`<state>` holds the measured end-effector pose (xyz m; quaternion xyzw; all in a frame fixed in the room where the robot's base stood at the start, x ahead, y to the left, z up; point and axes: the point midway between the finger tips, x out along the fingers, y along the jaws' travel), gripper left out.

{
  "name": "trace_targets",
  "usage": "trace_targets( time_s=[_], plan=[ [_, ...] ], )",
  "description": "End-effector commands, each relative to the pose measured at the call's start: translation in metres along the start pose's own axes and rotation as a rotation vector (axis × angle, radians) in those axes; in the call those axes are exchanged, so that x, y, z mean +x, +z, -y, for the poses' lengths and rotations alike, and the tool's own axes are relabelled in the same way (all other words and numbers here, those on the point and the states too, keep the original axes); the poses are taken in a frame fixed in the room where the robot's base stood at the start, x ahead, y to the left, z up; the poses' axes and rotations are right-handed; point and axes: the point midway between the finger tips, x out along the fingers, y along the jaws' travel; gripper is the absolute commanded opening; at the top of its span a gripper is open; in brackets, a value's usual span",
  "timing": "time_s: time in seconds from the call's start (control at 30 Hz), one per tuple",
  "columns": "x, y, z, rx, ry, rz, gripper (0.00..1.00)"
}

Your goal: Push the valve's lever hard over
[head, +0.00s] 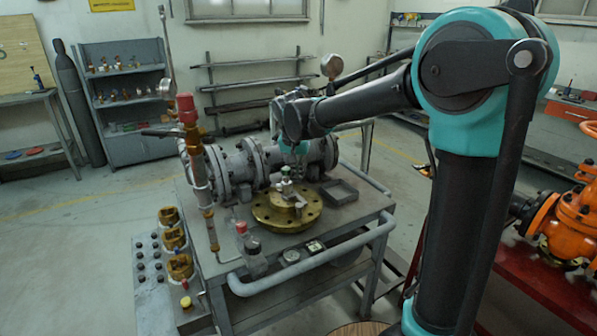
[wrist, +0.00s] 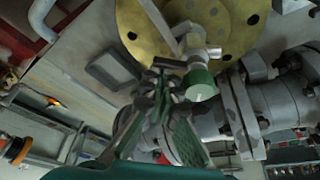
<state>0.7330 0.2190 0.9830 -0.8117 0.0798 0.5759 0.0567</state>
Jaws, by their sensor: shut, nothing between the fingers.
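A small silver valve body (wrist: 192,40) with a green cap (wrist: 201,84) stands on a round brass flange (head: 270,217); the flange also shows in the wrist view (wrist: 238,22). A flat grey bar that looks like the lever (wrist: 158,22) runs from the valve body toward the top edge of the wrist view. In the head view the small valve (head: 287,186) is partly hidden below my gripper (head: 296,150). My gripper (wrist: 162,78) is shut and empty, its fingertips close beside the valve and green cap. I cannot tell whether they touch.
The flange lies on a metal bench (head: 345,207) with a grey rail. A large grey flanged pipe (head: 243,170) runs behind it, and a small open tray (head: 340,191) lies to its right. A red-topped gauge pipe (head: 187,108) rises at left. Orange valves (head: 575,213) stand far right.

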Motion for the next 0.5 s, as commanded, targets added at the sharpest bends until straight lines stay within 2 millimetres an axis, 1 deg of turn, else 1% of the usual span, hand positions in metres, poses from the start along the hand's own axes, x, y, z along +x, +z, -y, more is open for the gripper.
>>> trace_targets(
  time_s=[0.5],
  plan=[
    [-0.006, 0.018, 0.001, 0.458, 0.161, 0.0, 0.0]
  ],
)
